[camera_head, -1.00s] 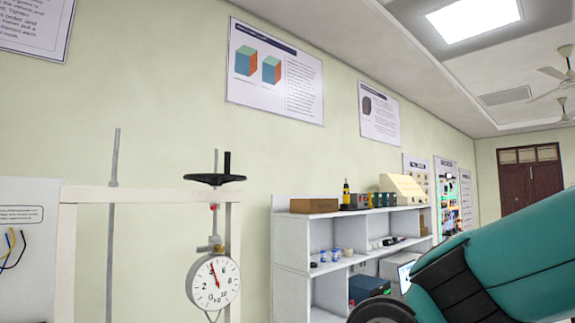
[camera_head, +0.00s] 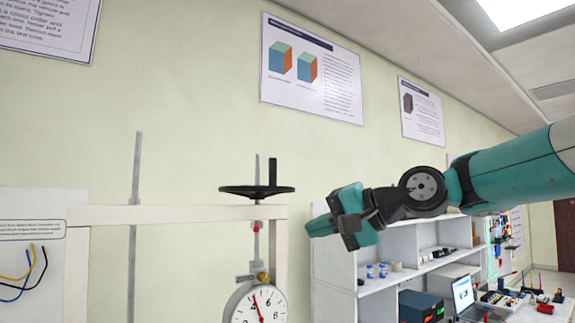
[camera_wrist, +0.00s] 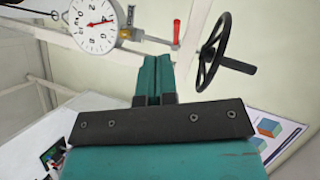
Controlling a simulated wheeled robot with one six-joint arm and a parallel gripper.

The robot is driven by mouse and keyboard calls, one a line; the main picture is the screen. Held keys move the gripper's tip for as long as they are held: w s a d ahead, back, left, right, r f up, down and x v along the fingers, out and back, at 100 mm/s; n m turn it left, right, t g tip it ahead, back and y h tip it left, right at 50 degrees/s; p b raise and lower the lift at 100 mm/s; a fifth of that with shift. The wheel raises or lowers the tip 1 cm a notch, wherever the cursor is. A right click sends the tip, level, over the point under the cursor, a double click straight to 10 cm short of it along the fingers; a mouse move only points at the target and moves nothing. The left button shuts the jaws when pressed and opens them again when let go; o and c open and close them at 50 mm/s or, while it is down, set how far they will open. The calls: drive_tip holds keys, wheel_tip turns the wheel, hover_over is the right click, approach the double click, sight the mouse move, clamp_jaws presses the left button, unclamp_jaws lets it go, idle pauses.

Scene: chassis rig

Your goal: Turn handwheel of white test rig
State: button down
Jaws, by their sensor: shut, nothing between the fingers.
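The white test rig (camera_head: 180,214) stands at the left in the head view, its frame of white bars. The black handwheel (camera_head: 236,190) lies flat on a thin vertical rod above the top bar, with an upright black handle (camera_head: 273,172) on its right side. A round white dial gauge (camera_head: 258,308) hangs below it. My gripper (camera_head: 318,226) is to the right of the handwheel, apart from it, pointing left. In the wrist view the handwheel (camera_wrist: 205,55) shows beyond and right of my gripper (camera_wrist: 154,62), whose fingers are together and empty.
White shelves (camera_head: 345,265) with small items stand behind and below my arm. A grey vertical pole (camera_head: 134,230) rises left of the handwheel. Posters (camera_head: 312,68) hang on the wall. The space between gripper and handwheel looks clear.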

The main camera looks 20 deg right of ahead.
drive_tip(key=w+d+r+m+t+y, duration=0.1)
drive_tip(key=w+d+r+m+t, duration=0.2)
drive_tip(key=d+r, duration=0.6)
drive_tip(key=w+a+r+m+p, duration=0.1)
drive_tip(key=w+a+p, duration=0.6)
drive_tip(key=a, duration=0.4)
drive_tip(key=shift+w+r+y, duration=0.25)
drive_tip(key=shift+r+y, duration=0.05)
drive_tip(key=shift+r, duration=0.05)
drive_tip(key=shift+d+t, duration=0.2)
drive_tip(key=shift+t, duration=0.2)
